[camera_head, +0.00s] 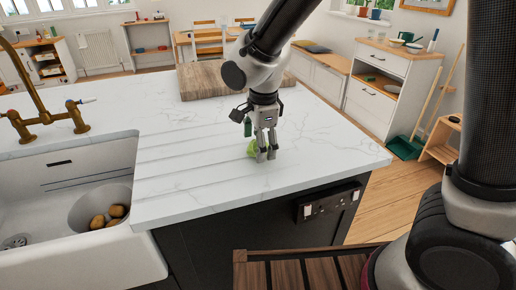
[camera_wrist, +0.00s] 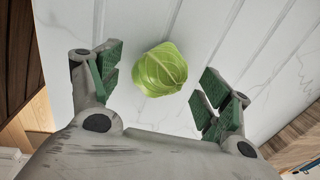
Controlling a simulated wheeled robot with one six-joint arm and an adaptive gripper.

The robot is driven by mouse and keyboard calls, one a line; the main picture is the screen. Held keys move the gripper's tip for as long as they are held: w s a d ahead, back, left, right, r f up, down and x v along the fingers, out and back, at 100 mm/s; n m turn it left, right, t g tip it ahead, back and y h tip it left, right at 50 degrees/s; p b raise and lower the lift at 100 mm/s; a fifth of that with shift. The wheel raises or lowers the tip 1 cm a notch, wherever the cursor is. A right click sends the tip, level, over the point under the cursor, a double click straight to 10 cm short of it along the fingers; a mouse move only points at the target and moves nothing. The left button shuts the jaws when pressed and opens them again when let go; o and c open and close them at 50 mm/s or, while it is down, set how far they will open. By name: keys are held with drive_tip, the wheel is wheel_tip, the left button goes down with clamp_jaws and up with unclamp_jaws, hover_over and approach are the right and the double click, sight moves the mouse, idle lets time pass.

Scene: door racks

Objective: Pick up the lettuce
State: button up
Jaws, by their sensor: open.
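The lettuce (camera_wrist: 160,70) is a round, pale green head with ribbed leaves. It sits on the white marble counter (camera_head: 330,160). In the head view the lettuce (camera_head: 252,149) is partly hidden behind my gripper (camera_head: 266,157). My gripper points down at the counter, close to the lettuce. In the wrist view my gripper (camera_wrist: 157,88) is open, with one green-padded finger on each side of the lettuce and visible space between each pad and the leaves. I cannot tell exactly how high the fingertips are above the counter.
A wooden board (camera_head: 203,82) lies on the counter behind my gripper. A white sink (camera_head: 70,160) with potatoes (camera_head: 107,217) and a brass tap (camera_head: 42,115) is at left. The counter's right side is clear.

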drive_tip(key=shift+w+f, duration=0.1)
drive_tip(key=shift+f, duration=0.5)
drive_tip(key=c, duration=1)
